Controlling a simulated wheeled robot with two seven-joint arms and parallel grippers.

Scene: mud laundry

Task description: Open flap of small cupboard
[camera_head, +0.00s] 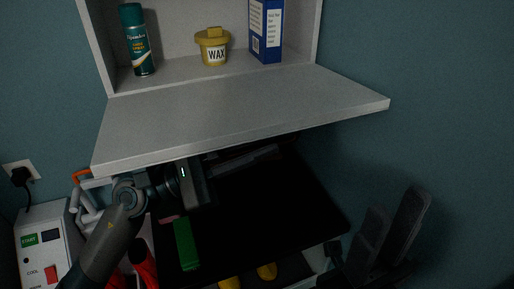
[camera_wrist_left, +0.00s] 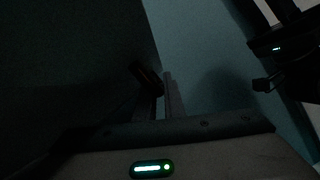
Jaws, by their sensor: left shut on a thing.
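The small cupboard (camera_head: 175,68) is open at the top of the head view. Its pale flap (camera_head: 240,108) is hinged at the bottom and lies folded down, about level, sticking out towards me. My left gripper (camera_head: 193,184) is just under the flap's front edge at the left. Its fingertips are hidden there; in the left wrist view the dark fingers (camera_wrist_left: 158,92) are close together against the shadowed flap (camera_wrist_left: 75,60). It appears shut on the flap, but the exact grip is too dark to see. My right gripper (camera_head: 389,230) is open and empty at the lower right, apart from the flap.
In the cupboard stand a green spray can (camera_head: 138,40), a yellow wax tub (camera_head: 213,47) and a blue box (camera_head: 266,30). Below the flap is a black surface (camera_head: 270,212) with a green block (camera_head: 186,244). A control box (camera_head: 45,245) stands at lower left.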

